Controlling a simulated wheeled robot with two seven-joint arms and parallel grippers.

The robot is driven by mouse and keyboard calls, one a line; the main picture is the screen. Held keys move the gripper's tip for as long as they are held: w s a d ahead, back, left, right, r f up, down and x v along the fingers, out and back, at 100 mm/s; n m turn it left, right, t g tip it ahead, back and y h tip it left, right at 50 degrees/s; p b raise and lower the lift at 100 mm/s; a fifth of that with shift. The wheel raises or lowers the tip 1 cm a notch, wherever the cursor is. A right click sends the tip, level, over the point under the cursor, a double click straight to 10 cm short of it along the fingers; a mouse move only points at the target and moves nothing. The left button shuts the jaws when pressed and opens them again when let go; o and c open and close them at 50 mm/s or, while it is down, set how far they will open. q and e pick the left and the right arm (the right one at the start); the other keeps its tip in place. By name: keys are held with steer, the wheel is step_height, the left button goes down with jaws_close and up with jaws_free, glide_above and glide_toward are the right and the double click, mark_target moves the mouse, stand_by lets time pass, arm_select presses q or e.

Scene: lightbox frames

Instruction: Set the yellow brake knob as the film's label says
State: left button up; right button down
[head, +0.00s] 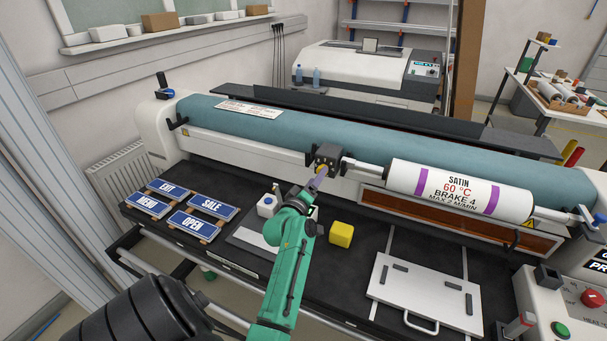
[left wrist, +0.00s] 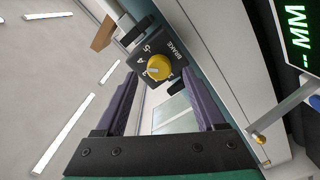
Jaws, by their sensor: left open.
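The film roll (head: 460,191) hangs at the right of the laminator, its label reading SATIN, 60 °C, BRAKE 4, MAX 2 M/MIN. The yellow brake knob (left wrist: 159,67) sits on a dark block (left wrist: 150,52) lettered BRAKE. Some dial figures show beside it, small and tilted. A pale mark on the knob points roughly left in the left wrist view; I cannot tell its exact setting. My left gripper (left wrist: 160,80) is open, its purple fingers on either side of the knob's line, apart from it. In the head view the left gripper (head: 318,181) partly hides the knob. My right gripper is out of view.
Blue signs (head: 191,222) lie on the dark table at left. A yellow cube (head: 341,234) and a white block (head: 267,204) stand near my left arm. A white plate with a handle (head: 425,290) lies at right, near a red button (head: 593,298).

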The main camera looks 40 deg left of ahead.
arm_select(q)
steer(key=p+v, duration=0.1)
steer(key=v, duration=1)
steer(key=shift+s+p, duration=0.25)
steer(key=shift+p, duration=0.05)
steer(key=shift+w, duration=0.15)
